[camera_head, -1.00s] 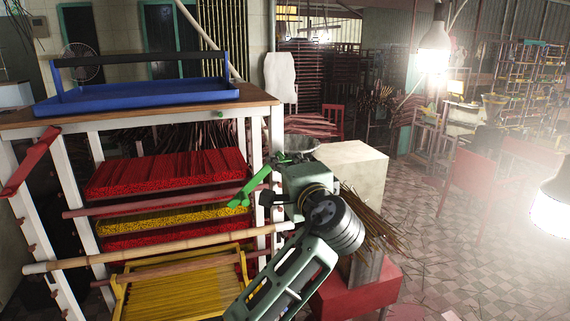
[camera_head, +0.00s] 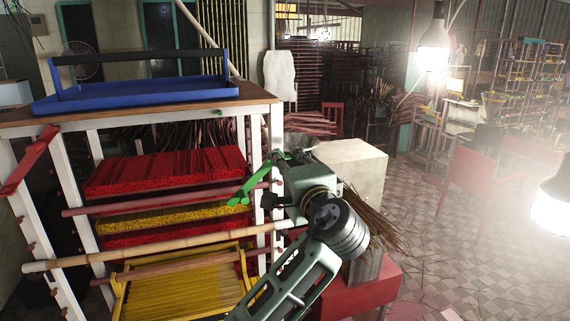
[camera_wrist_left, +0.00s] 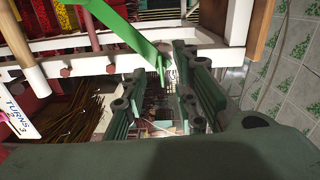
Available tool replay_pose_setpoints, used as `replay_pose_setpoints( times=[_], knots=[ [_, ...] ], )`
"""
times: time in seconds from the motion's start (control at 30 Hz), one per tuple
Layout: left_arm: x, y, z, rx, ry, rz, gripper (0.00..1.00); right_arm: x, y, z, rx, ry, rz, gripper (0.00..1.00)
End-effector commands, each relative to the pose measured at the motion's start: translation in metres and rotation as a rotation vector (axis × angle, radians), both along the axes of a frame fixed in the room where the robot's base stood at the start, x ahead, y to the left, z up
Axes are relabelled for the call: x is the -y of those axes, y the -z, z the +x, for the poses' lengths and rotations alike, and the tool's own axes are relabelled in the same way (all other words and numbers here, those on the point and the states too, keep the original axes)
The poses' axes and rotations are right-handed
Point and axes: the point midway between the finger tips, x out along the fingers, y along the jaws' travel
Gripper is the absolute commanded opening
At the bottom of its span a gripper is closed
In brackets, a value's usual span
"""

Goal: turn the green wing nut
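The green wing nut (camera_head: 246,188) shows in the head view as a slanted green arm beside the rack's right-hand white post. In the left wrist view its long curved green wing (camera_wrist_left: 128,30) comes in from the top left and its tip reaches down between the fingertips. My left gripper (camera_wrist_left: 158,66) is open, with a clear gap between its two fingers; I cannot tell whether either finger touches the wing. In the head view my wrist hides the fingers and part of the nut's surroundings. My right gripper is not in view.
The rack holds trays of red and yellow sticks (camera_head: 165,172), with a bamboo pole (camera_head: 150,248) across its front. A blue tray (camera_head: 140,95) sits on top. A pale block (camera_head: 352,165) stands just behind my wrist. A white tag reading "TURNS" (camera_wrist_left: 18,116) shows at the wrist view's left.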

Motion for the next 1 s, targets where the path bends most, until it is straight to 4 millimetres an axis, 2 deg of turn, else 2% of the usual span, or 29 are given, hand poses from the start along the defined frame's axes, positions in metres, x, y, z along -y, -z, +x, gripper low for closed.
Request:
replay_pose_setpoints(
  times=[0.2,0.33,0.5,0.77,0.87,0.97,1.0],
  knots=[
    [0.013,0.001,-0.037,-0.001,0.002,-0.002,0.27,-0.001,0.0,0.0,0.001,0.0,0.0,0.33],
    [0.018,0.001,-0.051,-0.001,0.002,-0.002,0.27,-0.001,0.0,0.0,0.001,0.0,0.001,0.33],
    [0.019,0.0,-0.058,0.0,0.001,0.001,0.27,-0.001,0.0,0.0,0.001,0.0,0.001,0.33],
    [0.019,0.002,-0.057,-0.003,0.0,0.001,0.27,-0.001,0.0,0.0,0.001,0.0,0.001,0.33],
    [0.018,0.021,-0.051,-0.029,0.005,-0.002,0.27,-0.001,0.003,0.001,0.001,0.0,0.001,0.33],
    [0.015,0.064,-0.037,-0.087,0.021,-0.01,0.27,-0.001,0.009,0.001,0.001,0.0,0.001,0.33],
    [0.014,0.088,-0.03,-0.119,0.029,-0.019,0.27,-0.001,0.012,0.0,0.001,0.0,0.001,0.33]
  ],
)
